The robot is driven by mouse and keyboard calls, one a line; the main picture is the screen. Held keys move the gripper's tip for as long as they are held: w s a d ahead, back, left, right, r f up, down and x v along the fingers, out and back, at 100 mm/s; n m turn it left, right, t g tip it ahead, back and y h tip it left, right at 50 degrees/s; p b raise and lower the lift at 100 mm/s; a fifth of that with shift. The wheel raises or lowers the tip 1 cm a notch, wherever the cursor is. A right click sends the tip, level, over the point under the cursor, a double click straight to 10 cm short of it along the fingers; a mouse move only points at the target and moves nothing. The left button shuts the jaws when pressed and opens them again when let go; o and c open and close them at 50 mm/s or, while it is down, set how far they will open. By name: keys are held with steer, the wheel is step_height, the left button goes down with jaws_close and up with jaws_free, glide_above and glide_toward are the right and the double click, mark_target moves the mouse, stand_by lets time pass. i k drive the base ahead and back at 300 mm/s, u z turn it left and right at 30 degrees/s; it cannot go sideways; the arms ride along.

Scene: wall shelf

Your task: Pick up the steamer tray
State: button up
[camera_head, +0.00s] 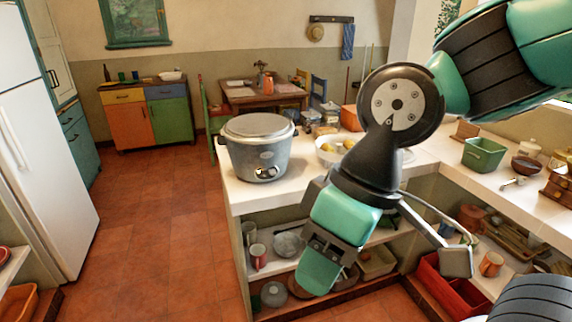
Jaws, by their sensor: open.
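My gripper (388,266) hangs in front of the counter's open shelves, with its jaws spread wide and nothing between them. A round grey metal dish (288,243) lies on the upper shelf below the counter, left of my gripper. It may be the steamer tray, but it is too small to tell. A grey rice cooker (257,148) with its lid on stands on the counter's left end, up and left of my gripper. My arm and gripper hide part of the counter and shelves.
Mugs (258,257) stand left of the dish. A red crate (451,291) sits low at the right. A white bowl (331,153) and a green bin (484,154) stand on the counter (290,190). The tiled floor (160,230) at the left is clear.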

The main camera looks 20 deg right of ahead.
mark_target(337, 141)
steer(key=z, duration=0.9)
steer(key=i, duration=1.4)
steer(key=u, duration=0.9)
steer(key=i, duration=0.3)
steer(key=u, duration=0.35)
